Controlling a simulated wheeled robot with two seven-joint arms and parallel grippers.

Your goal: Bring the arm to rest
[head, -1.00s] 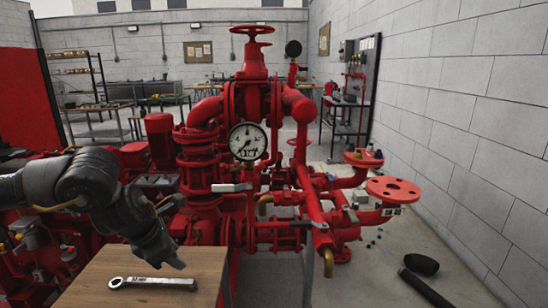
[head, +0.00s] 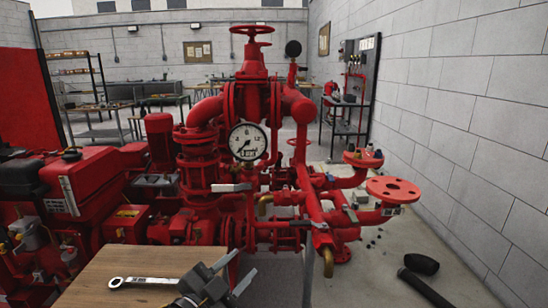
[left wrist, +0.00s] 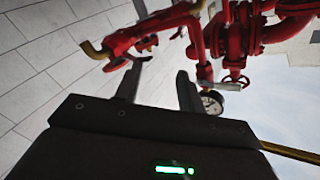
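My left gripper (head: 240,268) shows at the bottom of the head view, low over the right part of the wooden table (head: 112,263). Its two fingers are apart with nothing between them; the left wrist view also shows the open, empty fingers (left wrist: 159,78). A silver wrench (head: 146,281) lies on the table to the left of the gripper, apart from it as far as I can see. My right gripper is not in view.
The red pumpset (head: 250,190) with its pressure gauge (head: 247,142) stands just behind the table. A red flange (head: 393,189) sticks out to the right. Black hose pieces (head: 421,264) lie on the floor at the right.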

